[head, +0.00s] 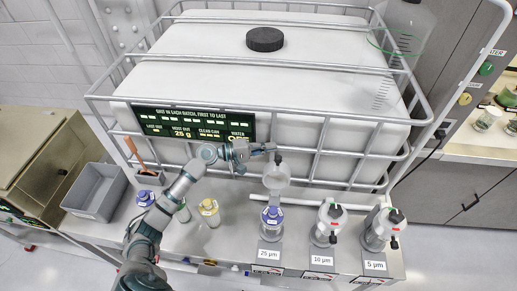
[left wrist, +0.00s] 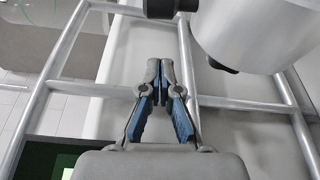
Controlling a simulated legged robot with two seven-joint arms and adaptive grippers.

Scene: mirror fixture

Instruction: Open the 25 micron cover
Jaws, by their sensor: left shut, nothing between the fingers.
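The 25 micron station (head: 270,232) stands on the bench above the "25 µm" label, with a blue ring around its top. Its pale, translucent cover (head: 276,178) appears swung up behind it, with a black knob (head: 278,158) at the top. My left gripper (head: 270,148) is just left of and above that knob. Its fingers are shut and empty in the left wrist view (left wrist: 160,66). A large pale round part (left wrist: 245,30) at upper right there may be the cover; contact cannot be told. My right gripper is out of view.
The 10 µm (head: 329,222) and 5 µm (head: 380,230) stations stand to the right, covers down. A metal cage (head: 300,118) around a white tank is close behind my gripper. Bottles (head: 209,212) and a grey bin (head: 97,192) are left.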

